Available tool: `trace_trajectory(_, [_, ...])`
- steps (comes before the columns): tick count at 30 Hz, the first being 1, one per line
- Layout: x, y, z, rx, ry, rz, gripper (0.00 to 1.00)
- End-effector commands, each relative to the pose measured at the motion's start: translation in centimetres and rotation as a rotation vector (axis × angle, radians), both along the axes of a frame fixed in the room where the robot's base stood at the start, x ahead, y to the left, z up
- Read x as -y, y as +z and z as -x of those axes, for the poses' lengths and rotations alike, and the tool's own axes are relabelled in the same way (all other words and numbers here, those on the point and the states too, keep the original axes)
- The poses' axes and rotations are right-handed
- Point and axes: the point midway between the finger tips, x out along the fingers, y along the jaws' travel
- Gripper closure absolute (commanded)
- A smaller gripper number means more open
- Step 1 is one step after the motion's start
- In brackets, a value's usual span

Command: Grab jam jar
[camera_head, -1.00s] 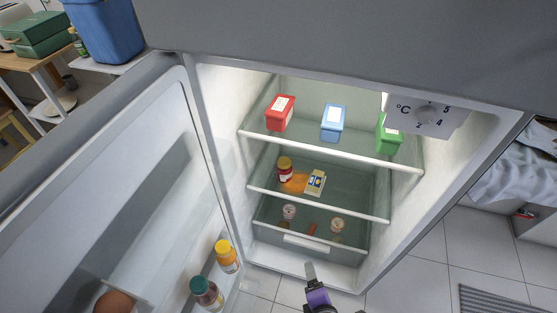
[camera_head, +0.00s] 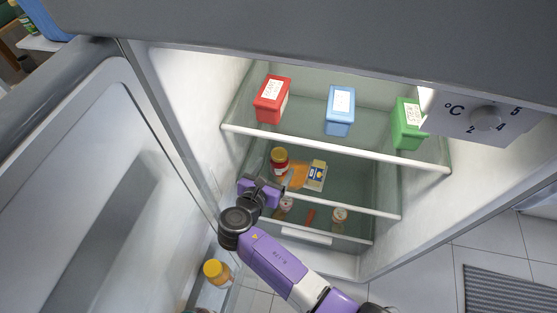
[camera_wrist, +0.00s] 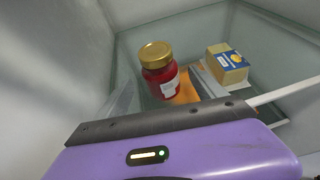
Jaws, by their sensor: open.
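The jam jar (camera_head: 279,161), red with a gold lid and a pale label, stands upright on the fridge's middle shelf, toward the left. In the wrist view the jar (camera_wrist: 160,78) appears straight ahead, framed by grey fingers on either side. My gripper (camera_head: 265,184) is open and empty, in front of the middle shelf and just below the jar in the head view. A gap seems to remain between gripper and jar.
Red (camera_head: 271,104), blue (camera_head: 340,118) and green (camera_head: 407,130) containers stand on the shelf above. The open fridge door (camera_head: 80,200) is at left, with an orange-capped bottle (camera_head: 217,272).

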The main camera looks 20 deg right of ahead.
Motion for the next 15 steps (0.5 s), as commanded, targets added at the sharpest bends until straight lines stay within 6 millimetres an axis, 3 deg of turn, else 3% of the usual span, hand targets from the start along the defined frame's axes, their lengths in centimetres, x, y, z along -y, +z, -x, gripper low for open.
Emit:
trace_trajectory(9, [2.7,-2.0,-2.7,0.001,-0.002,-0.001,0.21])
trace_trajectory(15, [3.2,-2.1,-3.2,0.002,0.0,-0.002,0.21])
